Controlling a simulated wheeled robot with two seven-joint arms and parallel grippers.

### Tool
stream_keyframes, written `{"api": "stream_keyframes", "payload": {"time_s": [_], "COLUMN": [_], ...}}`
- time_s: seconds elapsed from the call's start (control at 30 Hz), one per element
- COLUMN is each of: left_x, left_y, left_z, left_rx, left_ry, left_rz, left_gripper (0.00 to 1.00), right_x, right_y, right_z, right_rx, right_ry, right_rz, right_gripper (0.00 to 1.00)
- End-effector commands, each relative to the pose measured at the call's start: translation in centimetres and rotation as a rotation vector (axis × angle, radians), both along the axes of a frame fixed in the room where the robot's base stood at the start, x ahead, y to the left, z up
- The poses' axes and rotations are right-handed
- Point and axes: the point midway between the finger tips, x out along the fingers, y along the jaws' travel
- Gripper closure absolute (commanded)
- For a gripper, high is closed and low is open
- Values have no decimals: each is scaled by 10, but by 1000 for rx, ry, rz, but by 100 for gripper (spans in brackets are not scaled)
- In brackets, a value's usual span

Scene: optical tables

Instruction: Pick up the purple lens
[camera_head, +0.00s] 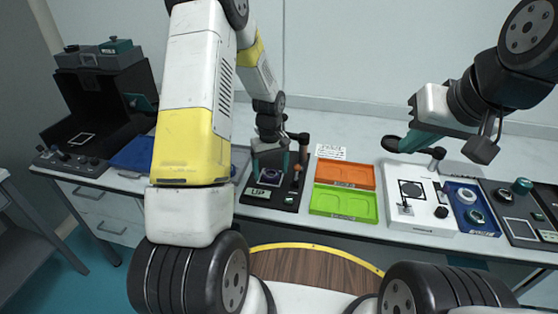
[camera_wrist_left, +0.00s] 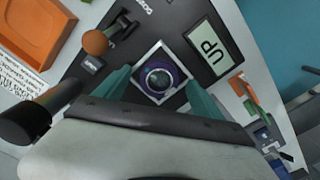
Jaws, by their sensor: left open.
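The purple lens (camera_wrist_left: 158,79) sits in a pale square frame on a dark device with a display reading "UP" (camera_wrist_left: 208,50). In the head view the lens (camera_head: 271,176) shows small between my left fingers. My left gripper (camera_head: 270,172) is open and points down over the device. In the left wrist view its teal fingers (camera_wrist_left: 158,92) stand on either side of the lens, apart from each other; whether they touch it I cannot tell. My right gripper (camera_head: 408,142) is high at the right, above the white device; its jaw gap is not clear.
An orange tray (camera_head: 345,168) and a green tray (camera_head: 343,215) lie right of the dark device. An orange-knobbed lever (camera_wrist_left: 95,42) and a black post stand close to my left gripper. A white device (camera_head: 425,218) and a blue tray (camera_head: 486,222) are further right.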

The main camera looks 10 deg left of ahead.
Motion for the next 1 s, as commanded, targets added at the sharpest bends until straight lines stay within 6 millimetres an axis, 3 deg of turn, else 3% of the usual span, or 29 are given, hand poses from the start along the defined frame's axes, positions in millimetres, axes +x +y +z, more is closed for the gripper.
{"api": "stream_keyframes", "payload": {"time_s": [0.27,0.63,1.0], "left_x": [0,0,1], "left_y": [0,0,0], "left_z": [-5,-4,1], "left_rx": [-1,0,-1], "left_ry": [-2,-1,-3], "left_rz": [0,0,0], "left_gripper": [21,89,89], "right_x": [0,0,0], "right_y": [0,0,0], "right_z": [0,0,0], "right_rx": [0,0,0], "right_ry": [0,0,0], "right_rz": [0,0,0], "right_gripper": [100,100,100]}}
